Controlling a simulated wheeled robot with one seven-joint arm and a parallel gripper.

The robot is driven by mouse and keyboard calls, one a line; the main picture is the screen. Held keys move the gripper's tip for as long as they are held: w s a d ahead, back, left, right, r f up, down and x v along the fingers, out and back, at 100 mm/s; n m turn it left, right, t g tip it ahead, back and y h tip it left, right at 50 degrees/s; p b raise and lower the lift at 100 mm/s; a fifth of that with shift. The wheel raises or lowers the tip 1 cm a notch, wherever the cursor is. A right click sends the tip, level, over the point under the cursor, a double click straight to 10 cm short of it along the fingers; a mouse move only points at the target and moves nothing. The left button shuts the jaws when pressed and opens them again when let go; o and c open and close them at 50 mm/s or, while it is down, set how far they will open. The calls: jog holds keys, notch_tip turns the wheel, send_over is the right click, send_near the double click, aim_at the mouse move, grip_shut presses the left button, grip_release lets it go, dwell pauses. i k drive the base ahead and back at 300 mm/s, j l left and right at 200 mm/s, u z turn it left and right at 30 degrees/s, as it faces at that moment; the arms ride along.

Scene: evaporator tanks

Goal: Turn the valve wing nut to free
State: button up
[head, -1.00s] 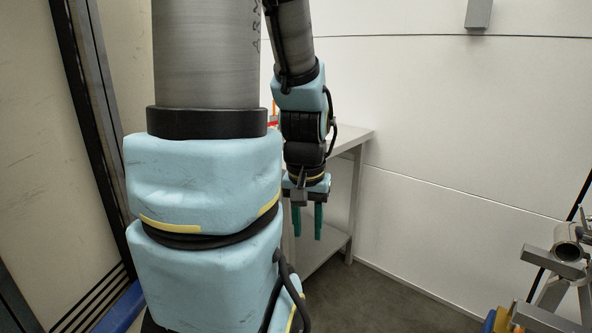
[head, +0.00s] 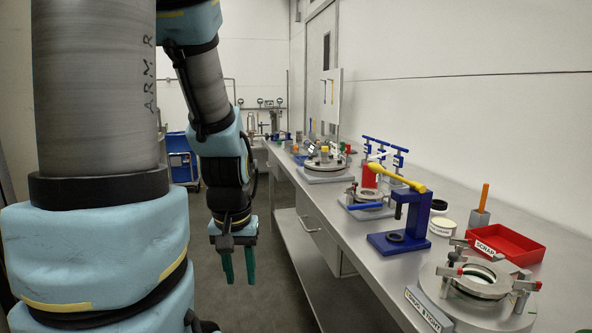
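My gripper (head: 237,264) hangs fingers down over the floor, left of the long grey bench. Its two teal fingers are apart with nothing between them. I cannot make out a valve wing nut for certain at this distance. A round metal flange fitting (head: 451,282) with several red-tipped clamps sits at the near right of the bench, beside a small label plate (head: 427,310). A smaller round fitting (head: 371,193) with a blue handle (head: 364,206) stands farther back, and another round fitting (head: 325,163) beyond it. My gripper is apart from all of them.
The bench (head: 369,265) runs along the right wall. On it stand a blue press with a yellow lever (head: 396,177), a red scrap tray (head: 511,245), a blue rack (head: 386,146) and an orange-handled tool (head: 483,200). A blue cart (head: 181,158) stands far back. The floor aisle is open.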

aim_at(349, 190)
jog(key=i+j+z, duration=0.1)
jog(key=i, duration=0.35)
jog(key=i+j, duration=0.15)
jog(key=i, duration=0.3)
jog(key=i+j+z, duration=0.15)
jog(key=i, duration=0.3)
